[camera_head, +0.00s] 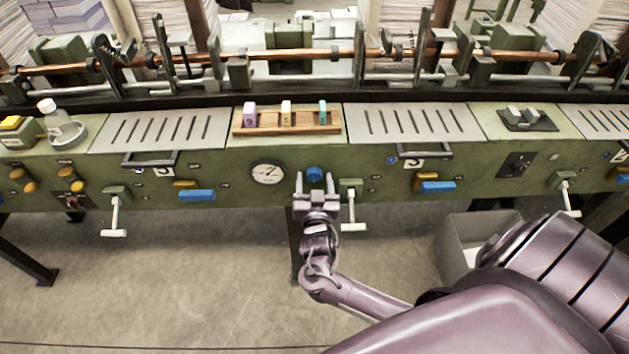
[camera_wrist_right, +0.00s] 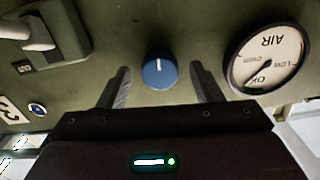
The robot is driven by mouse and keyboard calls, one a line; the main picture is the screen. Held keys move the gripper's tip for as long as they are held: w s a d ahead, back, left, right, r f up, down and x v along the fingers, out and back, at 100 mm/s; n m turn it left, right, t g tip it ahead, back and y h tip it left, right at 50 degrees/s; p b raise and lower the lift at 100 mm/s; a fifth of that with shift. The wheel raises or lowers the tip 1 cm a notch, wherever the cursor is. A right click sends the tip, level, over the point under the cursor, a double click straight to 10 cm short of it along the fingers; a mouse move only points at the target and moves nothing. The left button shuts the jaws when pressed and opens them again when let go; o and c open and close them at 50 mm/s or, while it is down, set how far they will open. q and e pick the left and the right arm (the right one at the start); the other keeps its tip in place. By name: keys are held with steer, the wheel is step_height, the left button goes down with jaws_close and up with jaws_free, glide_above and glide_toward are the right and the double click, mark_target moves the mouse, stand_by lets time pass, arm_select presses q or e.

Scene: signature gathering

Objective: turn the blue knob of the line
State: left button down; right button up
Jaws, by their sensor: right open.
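The blue knob (camera_head: 315,174) is on the green front panel of the line, just right of the round dial. In the right wrist view the blue knob (camera_wrist_right: 159,72) is round with a white mark at the top of its face. My right gripper (camera_head: 316,180) is in front of it. Its two fingers are open, one on each side of the knob, as the right wrist view (camera_wrist_right: 159,75) also shows. The fingers do not appear to touch the knob. My left gripper is not in view.
An air gauge (camera_wrist_right: 268,60) is beside the knob; in the head view it is the dial (camera_head: 267,174). A white-handled lever (camera_head: 352,205) hangs close to the right of my gripper. A grey bin (camera_head: 462,240) stands on the floor near my right arm.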

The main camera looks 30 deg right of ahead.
steer(key=c, duration=1)
steer(key=shift+n, duration=0.3)
steer(key=shift+n+p, duration=0.8)
steer(key=shift+n, duration=0.4)
steer(key=shift+n+p, duration=0.5)
steer(key=shift+n, duration=0.9)
